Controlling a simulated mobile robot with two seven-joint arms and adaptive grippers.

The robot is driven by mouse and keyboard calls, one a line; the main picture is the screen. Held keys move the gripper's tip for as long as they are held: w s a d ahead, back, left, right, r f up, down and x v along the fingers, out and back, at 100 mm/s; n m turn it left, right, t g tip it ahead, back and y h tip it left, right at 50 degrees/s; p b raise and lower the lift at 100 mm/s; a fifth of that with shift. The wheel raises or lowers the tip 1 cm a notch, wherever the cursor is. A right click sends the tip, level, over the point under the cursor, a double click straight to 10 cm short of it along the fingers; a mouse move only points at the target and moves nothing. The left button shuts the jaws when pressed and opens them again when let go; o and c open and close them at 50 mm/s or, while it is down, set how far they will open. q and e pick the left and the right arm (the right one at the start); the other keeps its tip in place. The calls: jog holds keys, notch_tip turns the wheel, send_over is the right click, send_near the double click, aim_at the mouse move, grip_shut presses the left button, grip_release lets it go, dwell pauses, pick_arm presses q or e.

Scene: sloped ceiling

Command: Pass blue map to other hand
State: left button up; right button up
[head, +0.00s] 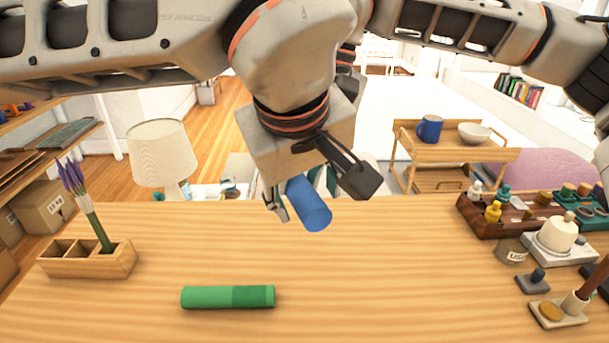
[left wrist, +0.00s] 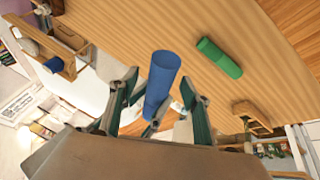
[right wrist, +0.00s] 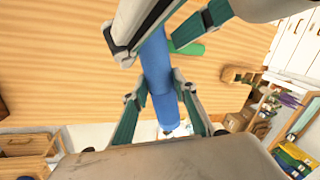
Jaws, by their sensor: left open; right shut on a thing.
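The blue map (head: 312,210) is a rolled blue tube held in the air above the table, tilted in the head view. My right gripper (right wrist: 158,84) is shut on it, as the right wrist view shows the map (right wrist: 158,70) between the fingers. In the head view the right gripper is mostly hidden behind my left arm. My left gripper (head: 322,192) is open, with its fingers on either side of the map. The left wrist view also shows the map (left wrist: 164,75) between the spread left fingers; contact cannot be told.
A green roll (head: 228,297) lies on the wooden table (head: 390,285) below. A wooden holder (head: 88,259) with purple flowers stands at the left. A brown tray (head: 480,222) of bottles and stamp items fill the right side. The table's middle is clear.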

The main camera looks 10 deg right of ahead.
pick_arm(q)
jog(key=shift+x, duration=0.8)
jog(key=c, duration=1.2)
pick_arm(e)
jog(key=o, duration=1.1)
jog(key=v, duration=1.2)
